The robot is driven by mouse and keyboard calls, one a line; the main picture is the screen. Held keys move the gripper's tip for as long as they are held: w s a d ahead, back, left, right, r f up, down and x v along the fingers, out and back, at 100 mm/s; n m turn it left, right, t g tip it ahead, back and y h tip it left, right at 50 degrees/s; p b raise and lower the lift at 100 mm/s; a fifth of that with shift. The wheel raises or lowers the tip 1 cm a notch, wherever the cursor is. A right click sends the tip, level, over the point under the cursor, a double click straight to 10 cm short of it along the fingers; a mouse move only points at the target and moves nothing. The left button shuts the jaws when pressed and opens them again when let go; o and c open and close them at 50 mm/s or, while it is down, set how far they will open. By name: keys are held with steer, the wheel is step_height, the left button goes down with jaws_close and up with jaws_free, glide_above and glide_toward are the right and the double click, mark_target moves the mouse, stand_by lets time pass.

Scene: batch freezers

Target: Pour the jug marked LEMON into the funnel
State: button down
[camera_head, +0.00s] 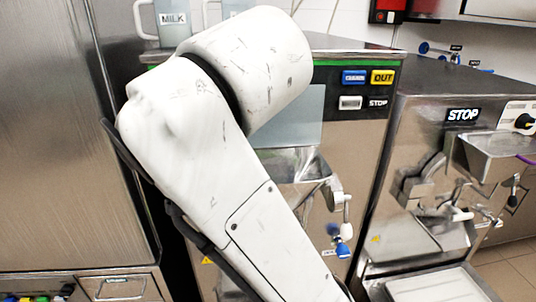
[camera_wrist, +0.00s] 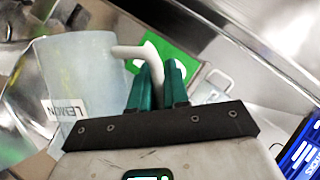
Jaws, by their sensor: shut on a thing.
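The jug marked LEMON (camera_wrist: 80,78) is translucent white and fills the left of the wrist view, its label at its lower left side. My gripper (camera_wrist: 160,82) has its two teal fingers closed at the jug's pale handle (camera_wrist: 138,52). The jug looks tilted in this view, but I cannot tell its true tilt. What is inside it does not show. In the head view my arm covers the middle, and neither my gripper nor the LEMON jug shows. I cannot make out the funnel for certain in either view.
A jug marked MILK (camera_head: 172,22) and another jug (camera_head: 236,8) stand on the machine top behind my arm. A steel machine with a STOP label (camera_head: 430,135) stands at right. The wrist view shows a green panel (camera_wrist: 190,68) and a blue label (camera_wrist: 302,150).

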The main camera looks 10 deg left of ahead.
steer(key=s+a+f+n+t+h+b, duration=0.1)
steer(key=s+a+f+n+t+h, duration=0.2)
steer(key=s+a+f+n+h, duration=0.1)
steer(key=shift+s+a+f+n+b, duration=0.15)
steer(key=shift+a+f+n+b, duration=0.2)
steer(key=shift+a+f+n, duration=0.6)
steer(key=shift+r+n, duration=0.2)
steer(key=shift+n, duration=0.15)
